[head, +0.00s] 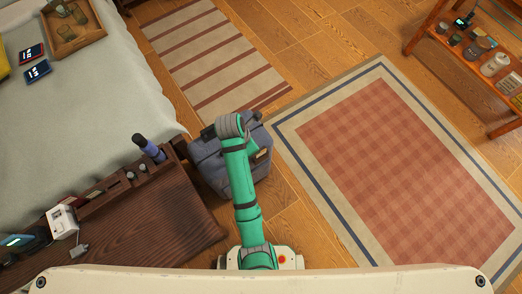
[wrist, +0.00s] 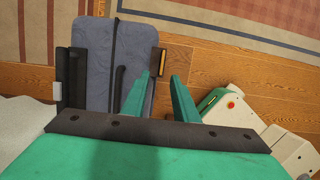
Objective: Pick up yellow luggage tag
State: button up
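A blue-grey suitcase (head: 207,165) stands on the wood floor beside the dark wooden furniture; it also shows in the wrist view (wrist: 103,42). A small tag with a dark face and a yellow-orange edge (wrist: 158,62) is at the suitcase's right side in the wrist view. In the head view a small brownish tag-like patch (head: 262,157) shows at the suitcase's right side, partly beside my arm. My gripper (wrist: 160,75) is open, its two green fingers apart and pointing towards the tag. In the head view my arm hides the gripper.
A dark wooden bench (head: 150,225) with small items is at the left, next to a bed (head: 90,115). A striped rug (head: 215,60) and a red checked rug (head: 395,165) lie on the floor. A wooden shelf (head: 420,35) is at the upper right.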

jog(key=x, duration=0.4)
jog(key=shift+w+d+f, duration=0.15)
jog(key=shift+f, duration=0.15)
jog(key=shift+d+f, duration=0.25)
jog(key=shift+f, duration=0.15)
jog(key=shift+x, duration=2.35)
jog(key=shift+d, duration=0.1)
jog(key=shift+c, duration=0.4)
grip_shut()
